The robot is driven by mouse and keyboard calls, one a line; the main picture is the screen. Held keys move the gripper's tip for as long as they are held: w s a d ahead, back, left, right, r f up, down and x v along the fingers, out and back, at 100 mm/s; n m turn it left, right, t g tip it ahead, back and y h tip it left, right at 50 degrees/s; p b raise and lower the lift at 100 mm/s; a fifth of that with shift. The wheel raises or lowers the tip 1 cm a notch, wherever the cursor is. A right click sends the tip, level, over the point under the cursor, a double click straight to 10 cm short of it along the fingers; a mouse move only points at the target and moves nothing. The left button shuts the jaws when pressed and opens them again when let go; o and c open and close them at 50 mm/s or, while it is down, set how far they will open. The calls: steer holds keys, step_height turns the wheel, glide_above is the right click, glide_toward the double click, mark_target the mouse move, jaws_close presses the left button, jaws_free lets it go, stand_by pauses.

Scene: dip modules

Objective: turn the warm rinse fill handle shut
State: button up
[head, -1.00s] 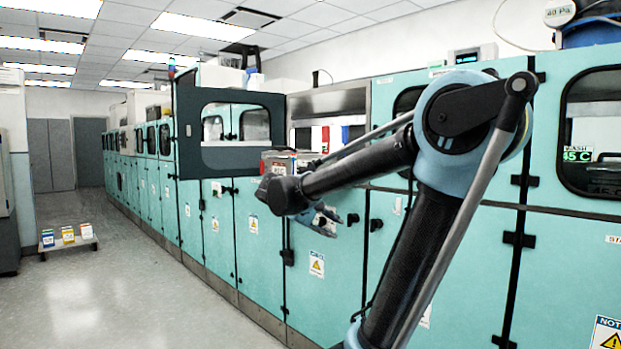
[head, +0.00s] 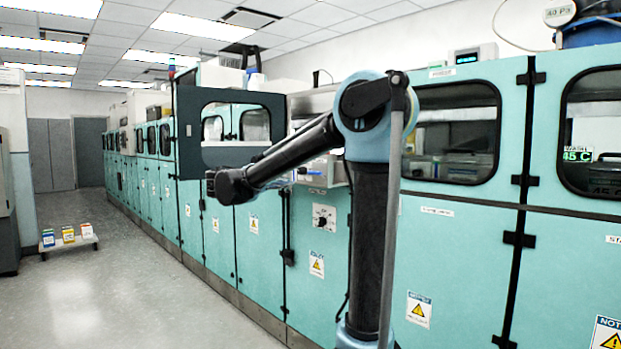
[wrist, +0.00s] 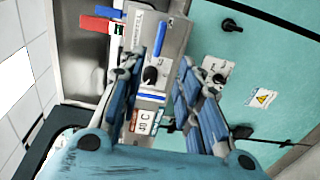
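In the wrist view my gripper (wrist: 161,72) is open, its two blue fingers spread in front of a grey control box (wrist: 172,45). Nothing shows held between them. A blue bar handle (wrist: 158,36) and a black knob (wrist: 151,75) are on the box, seen through and beyond the finger gap. A second blue bar (wrist: 151,96) lies lower between the fingers. A red handle (wrist: 96,23) and another blue one (wrist: 108,12) are at upper left. I cannot read which is the warm rinse fill handle. In the head view my arm mostly hides the gripper.
A "40 C" label (wrist: 145,121) is beside the left finger. A white-plated dial (head: 324,217) is on the teal door below the box (head: 322,172). An open windowed door (head: 230,157) stands left of my arm. Floor at left is clear up to a low stand (head: 80,241).

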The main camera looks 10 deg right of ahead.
mark_target(313, 174)
steer(key=x, duration=1.4)
steer(key=shift+f, duration=0.1)
jaws_close()
